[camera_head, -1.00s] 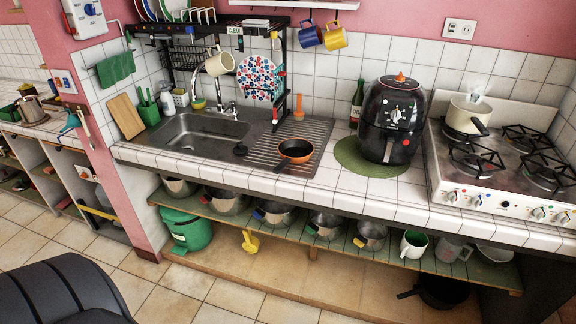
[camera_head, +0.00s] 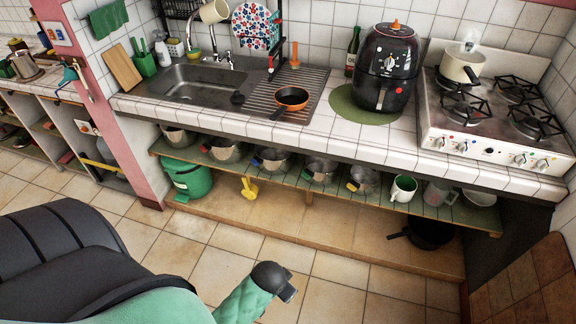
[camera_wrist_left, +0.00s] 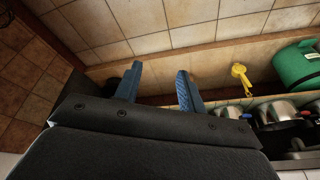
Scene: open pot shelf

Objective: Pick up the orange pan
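The orange pan (camera_head: 291,97) has an orange outside and a dark inside. It sits on the ribbed drainboard (camera_head: 262,97) beside the sink in the head view, its dark handle pointing toward the front edge of the counter. Nothing is touching it except the surface beneath. The wrist view does not show it. My left gripper (camera_wrist_left: 158,88) shows two blue fingers spread apart with nothing between them, away from the pan. In the head view a green part of my arm shows at the bottom, but no fingers can be made out. My right gripper is out of view.
A black air fryer (camera_head: 387,68) stands on a green mat (camera_head: 345,108) to the pan's right. The sink (camera_head: 190,82) lies to its left. Metal pots fill the shelf (camera_head: 300,178) below the counter. A green bin (camera_head: 188,182) and yellow item (camera_head: 249,189) are low down.

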